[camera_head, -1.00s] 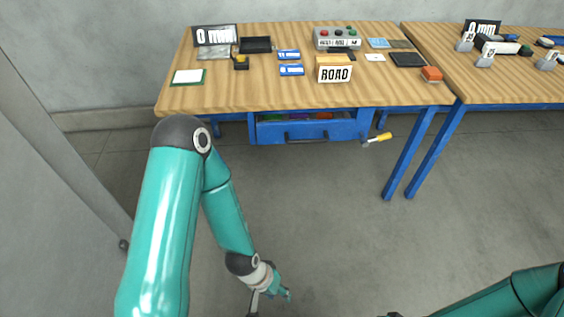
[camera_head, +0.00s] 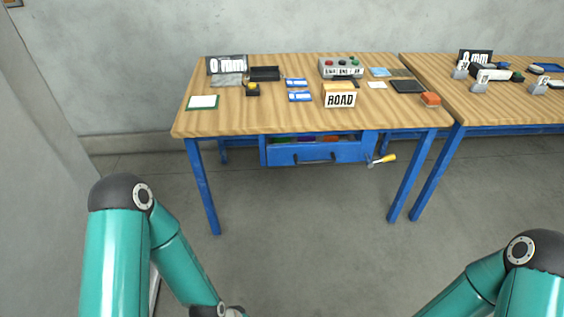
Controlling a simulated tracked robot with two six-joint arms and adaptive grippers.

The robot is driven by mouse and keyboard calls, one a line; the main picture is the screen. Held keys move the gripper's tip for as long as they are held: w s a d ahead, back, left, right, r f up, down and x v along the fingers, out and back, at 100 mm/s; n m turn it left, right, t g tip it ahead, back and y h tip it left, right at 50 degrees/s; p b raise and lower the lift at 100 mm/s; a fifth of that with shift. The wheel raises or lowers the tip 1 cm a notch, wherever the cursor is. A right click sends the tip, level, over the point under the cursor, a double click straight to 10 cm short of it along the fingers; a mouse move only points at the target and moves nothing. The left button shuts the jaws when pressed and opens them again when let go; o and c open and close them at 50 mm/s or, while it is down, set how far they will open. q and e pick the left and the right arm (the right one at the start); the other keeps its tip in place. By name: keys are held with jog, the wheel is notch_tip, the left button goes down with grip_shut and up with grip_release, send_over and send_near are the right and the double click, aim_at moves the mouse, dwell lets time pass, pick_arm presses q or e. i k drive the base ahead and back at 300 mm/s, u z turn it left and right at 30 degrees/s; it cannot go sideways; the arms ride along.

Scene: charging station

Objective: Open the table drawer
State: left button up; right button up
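The wooden table (camera_head: 300,120) with blue legs stands ahead. Under its top hangs the blue drawer (camera_head: 345,152), its front facing me. A dark handle (camera_head: 315,158) is on the drawer front. A narrow gap above the front shows green, purple and red things inside; how far the drawer is out I cannot tell. My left arm reaches down at the lower left, and its gripper is cut off by the bottom edge. My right arm shows at the lower right, its gripper also out of view. Neither arm touches the table or drawer.
A yellow-handled tool (camera_head: 383,159) hangs at the drawer's right side. The tabletop carries a ROAD box (camera_head: 339,96), a button box (camera_head: 341,68) and several small items. A second table (camera_head: 510,110) stands at right. The floor before the drawer is clear.

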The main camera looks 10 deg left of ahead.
aim_at(347, 149)
jog(key=u, duration=0.45)
jog(key=i, duration=1)
jog(key=z, duration=0.05)
